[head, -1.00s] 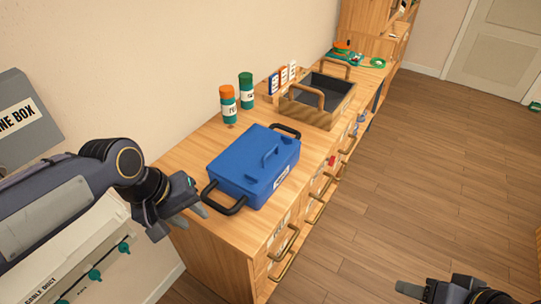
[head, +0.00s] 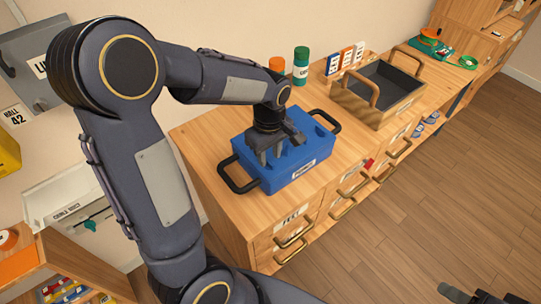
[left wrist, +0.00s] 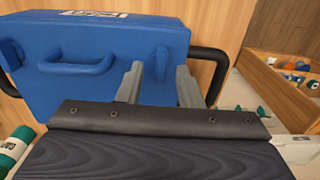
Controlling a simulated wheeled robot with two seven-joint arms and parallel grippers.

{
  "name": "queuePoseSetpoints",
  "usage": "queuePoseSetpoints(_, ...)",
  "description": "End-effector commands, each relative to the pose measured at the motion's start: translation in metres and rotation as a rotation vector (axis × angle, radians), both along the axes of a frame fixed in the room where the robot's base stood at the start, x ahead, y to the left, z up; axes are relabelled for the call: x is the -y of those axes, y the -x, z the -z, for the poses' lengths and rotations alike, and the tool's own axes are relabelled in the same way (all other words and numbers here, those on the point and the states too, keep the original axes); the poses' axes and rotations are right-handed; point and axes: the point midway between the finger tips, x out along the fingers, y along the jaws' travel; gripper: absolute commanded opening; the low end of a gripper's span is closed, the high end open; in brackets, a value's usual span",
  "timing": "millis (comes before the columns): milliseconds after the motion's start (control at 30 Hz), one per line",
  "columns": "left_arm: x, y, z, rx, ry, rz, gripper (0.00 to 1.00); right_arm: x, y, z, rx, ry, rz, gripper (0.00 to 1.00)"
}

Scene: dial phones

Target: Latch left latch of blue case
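The blue case (head: 306,157) sits on the wooden cabinet top, with black side handles and a label on its front. My left gripper (head: 272,158) points down over the left part of its lid, hiding much of it. In the left wrist view, the case (left wrist: 110,38) fills the upper left. Its blue lid handle (left wrist: 75,68) is left of my fingers. A raised blue tab, apparently the left latch (left wrist: 160,60), shows between and just beyond my open, empty fingers (left wrist: 158,75). I cannot tell whether they touch it. My right gripper (head: 478,297) is partly visible at the bottom right.
An orange-capped bottle (head: 277,65) and a green bottle (head: 301,65) stand behind the case. A wooden tray (head: 378,119) with handles stands to its right. Drawers with bar handles (head: 352,188) are below. Open floor (head: 440,190) lies to the right.

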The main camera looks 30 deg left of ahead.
Motion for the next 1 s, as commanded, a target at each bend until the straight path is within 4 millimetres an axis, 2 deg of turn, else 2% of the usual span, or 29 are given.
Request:
queuePoseSetpoints(133,0.0,0.0008,0.0125,-0.002,0.0,0.001,0.33,0.0001,0.0,0.0001,0.0,0.0,0.0,0.49)
queuePoseSetpoints(433,0.0,0.0003,0.0149,0.0,0.0,0.001,0.33,0.0001,-0.0001,0.0001,0.0,0.0,0.0,0.49)
queuePoseSetpoints(700,0.0001,0.0004,0.0147,0.0,0.0,0.001,0.0,0.0001,-0.0001,0.0001,0.0,0.0,0.0,0.49)
queuePoseSetpoints(1000,0.0,0.0003,0.0146,0.001,0.0,0.019,0.0,0.0,-0.0001,0.0002,0.0,0.0,0.0,0.49)
